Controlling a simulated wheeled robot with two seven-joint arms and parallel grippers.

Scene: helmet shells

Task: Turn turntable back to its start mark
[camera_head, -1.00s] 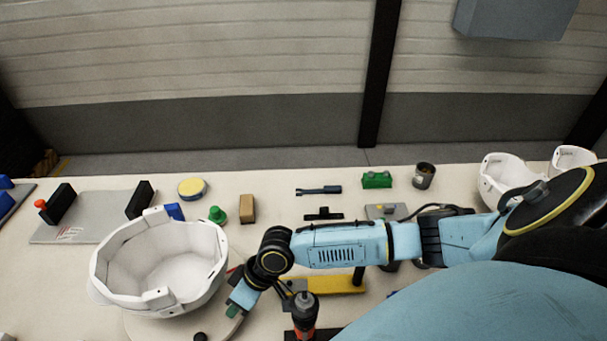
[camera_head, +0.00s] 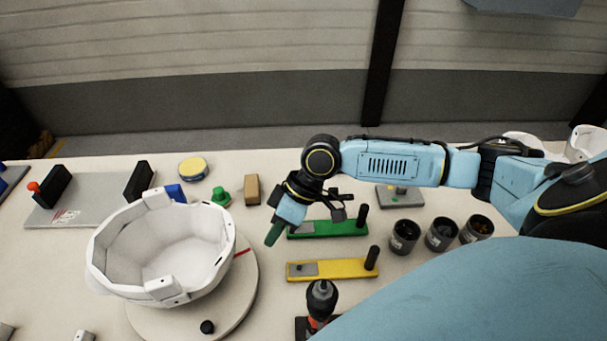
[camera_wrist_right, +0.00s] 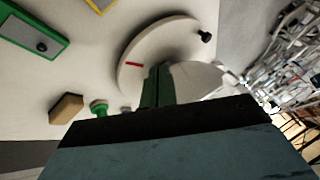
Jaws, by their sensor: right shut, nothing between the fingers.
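The turntable (camera_head: 241,301) is a pale round disc at the lower left of the head view. A white helmet shell (camera_head: 118,262) sits on it, open side up, hiding much of the disc. A dark knob (camera_head: 207,327) stands near the disc's front edge. A red mark (camera_head: 242,252) shows at its far right edge. My right gripper (camera_head: 272,236) is shut and empty, just beyond the disc's right rim and apart from it. The wrist view shows the green fingers (camera_wrist_right: 157,87), the disc's rim (camera_wrist_right: 127,80), its red mark (camera_wrist_right: 134,65) and the knob (camera_wrist_right: 205,37). My left gripper is out of view.
A green fixture (camera_head: 330,229) and a yellow fixture (camera_head: 335,268) lie right of the turntable, with a dark-and-red tool (camera_head: 321,300) in front. A tan block (camera_head: 252,189) and a green knobbed piece (camera_head: 221,196) lie behind. Several dark cups (camera_head: 404,236) stand farther right.

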